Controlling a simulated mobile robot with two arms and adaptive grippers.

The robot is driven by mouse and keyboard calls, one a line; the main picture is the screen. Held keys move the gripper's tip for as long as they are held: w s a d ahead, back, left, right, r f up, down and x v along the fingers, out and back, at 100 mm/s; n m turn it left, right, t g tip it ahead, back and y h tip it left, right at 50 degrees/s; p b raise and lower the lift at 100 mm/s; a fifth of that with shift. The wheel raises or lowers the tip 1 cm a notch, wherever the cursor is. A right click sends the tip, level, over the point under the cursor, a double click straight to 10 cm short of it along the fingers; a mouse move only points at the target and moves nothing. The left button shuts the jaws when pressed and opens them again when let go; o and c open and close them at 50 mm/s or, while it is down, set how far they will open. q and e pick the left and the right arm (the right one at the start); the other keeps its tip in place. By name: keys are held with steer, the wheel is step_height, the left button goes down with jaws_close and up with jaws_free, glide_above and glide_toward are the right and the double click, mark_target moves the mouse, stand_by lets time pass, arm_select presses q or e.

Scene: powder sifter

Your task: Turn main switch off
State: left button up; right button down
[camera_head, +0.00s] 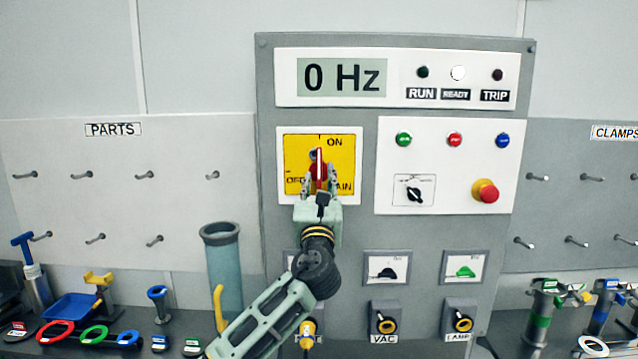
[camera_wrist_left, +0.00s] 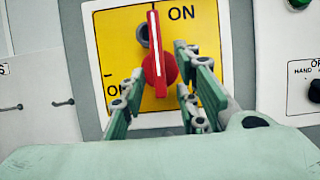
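The main switch is a red rotary handle (camera_head: 319,166) with a white line, on a yellow plate (camera_head: 295,150) marked ON at the top and OFF at the left. The handle stands upright, with its line pointing up beside ON. In the left wrist view, the red handle (camera_wrist_left: 155,62) sits between the two fingers of my left gripper (camera_wrist_left: 156,80). The fingers are apart, with yellow plate showing between them and the handle. In the head view, my left gripper (camera_head: 319,184) is in front of the lower part of the plate. My right gripper is not in view.
The grey control panel (camera_head: 366,230) carries a display (camera_head: 342,77) reading 0 Hz and a lit READY lamp (camera_head: 458,73). A red emergency button (camera_head: 486,191) and a small selector (camera_head: 414,194) are to the right. A grey-blue cylinder (camera_head: 222,262) stands left of my arm.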

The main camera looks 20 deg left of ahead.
arm_select(q)
jaws_close()
